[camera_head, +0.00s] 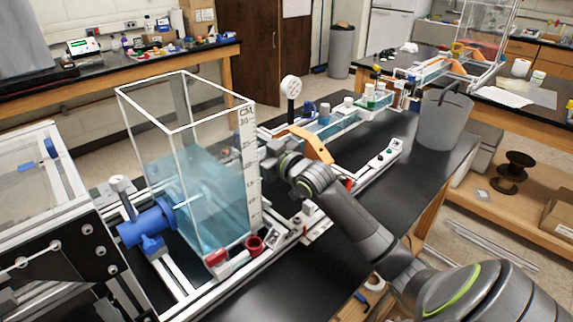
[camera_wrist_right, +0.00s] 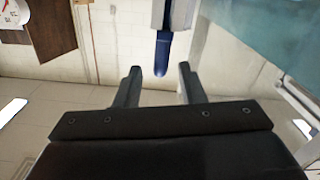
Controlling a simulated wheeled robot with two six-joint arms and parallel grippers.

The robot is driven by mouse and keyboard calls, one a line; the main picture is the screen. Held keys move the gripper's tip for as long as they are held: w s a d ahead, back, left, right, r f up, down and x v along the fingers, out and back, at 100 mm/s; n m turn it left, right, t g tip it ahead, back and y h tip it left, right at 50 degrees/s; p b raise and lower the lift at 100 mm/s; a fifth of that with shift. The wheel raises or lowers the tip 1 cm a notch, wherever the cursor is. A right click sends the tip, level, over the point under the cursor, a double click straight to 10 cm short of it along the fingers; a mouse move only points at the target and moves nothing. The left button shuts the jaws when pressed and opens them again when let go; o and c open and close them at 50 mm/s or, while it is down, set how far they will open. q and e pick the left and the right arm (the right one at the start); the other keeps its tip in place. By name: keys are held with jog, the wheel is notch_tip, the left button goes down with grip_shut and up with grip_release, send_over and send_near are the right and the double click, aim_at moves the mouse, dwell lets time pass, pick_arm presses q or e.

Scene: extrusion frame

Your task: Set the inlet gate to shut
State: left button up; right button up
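A blue rounded handle tip (camera_wrist_right: 162,55) hangs from a pale grey post at the top of the right wrist view. It lies just beyond and between the fingertips of my right gripper (camera_wrist_right: 161,74), which is open and empty, with clear space to both fingers. I cannot tell whether this handle belongs to the inlet gate. In the head view my right arm reaches in from the right to the clear water tank (camera_head: 205,190). Its gripper is small and partly hidden there by the wrist. My left gripper is not in view.
A blue valve body (camera_head: 148,225) stands at the tank's left. A scale strip (camera_head: 249,165) runs up the tank's right edge. A round white gauge (camera_head: 290,88) and orange curved parts (camera_head: 310,142) stand behind my wrist. A grey bucket (camera_head: 442,118) stands farther right.

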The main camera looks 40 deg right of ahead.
jog(key=s+d, duration=0.1)
jog(key=s, duration=1)
jog(key=shift+d, duration=0.3)
